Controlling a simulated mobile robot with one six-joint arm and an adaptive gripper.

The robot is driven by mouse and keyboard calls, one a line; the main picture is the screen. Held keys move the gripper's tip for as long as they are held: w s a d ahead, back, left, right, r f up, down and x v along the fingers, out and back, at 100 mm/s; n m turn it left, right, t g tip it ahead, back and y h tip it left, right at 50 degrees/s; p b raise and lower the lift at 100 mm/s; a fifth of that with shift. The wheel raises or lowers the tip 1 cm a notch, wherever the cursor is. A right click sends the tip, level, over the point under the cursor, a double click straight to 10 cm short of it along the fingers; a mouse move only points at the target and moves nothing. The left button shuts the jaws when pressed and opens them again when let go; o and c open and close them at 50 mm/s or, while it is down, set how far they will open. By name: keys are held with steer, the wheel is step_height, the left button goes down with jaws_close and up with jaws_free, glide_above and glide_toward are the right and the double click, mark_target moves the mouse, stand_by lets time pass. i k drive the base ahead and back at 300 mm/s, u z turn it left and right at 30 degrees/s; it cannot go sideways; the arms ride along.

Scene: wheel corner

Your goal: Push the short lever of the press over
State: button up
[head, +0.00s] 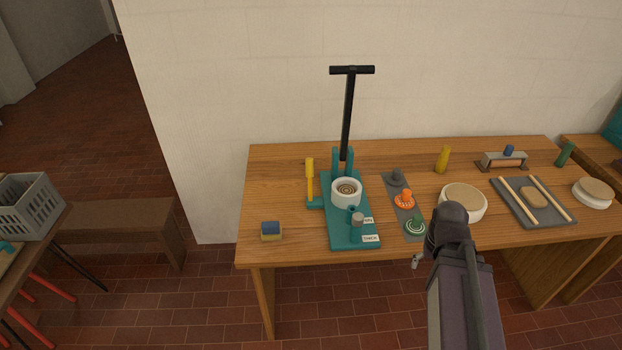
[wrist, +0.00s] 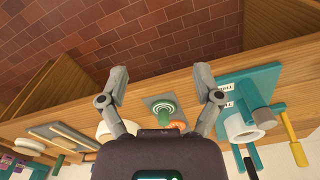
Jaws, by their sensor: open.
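The press has a teal base (head: 340,237) standing on the wooden table. Its short yellow lever (head: 310,180) stands upright at the base's left side; in the wrist view it (wrist: 291,136) shows at the far right. A long black lever (head: 348,115) with a T handle rises at the back, leaning slightly right. A white ring-shaped cup (head: 346,194) sits on the base. My gripper (head: 417,261) is mostly hidden behind my arm, at the table's front edge, right of the press. In the wrist view my gripper (wrist: 162,78) is open and empty, fingers wide apart.
A round pale-topped drum (head: 462,198) and a grey tray (head: 512,212) stand farther right. A blue-and-yellow block (head: 271,230) lies front left. The table left of the yellow lever is clear.

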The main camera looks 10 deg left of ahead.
mark_target(309, 161)
steer(key=k, duration=1.3)
steer(key=u, duration=0.55)
steer(key=i, duration=1.7)
steer(key=z, duration=0.5)
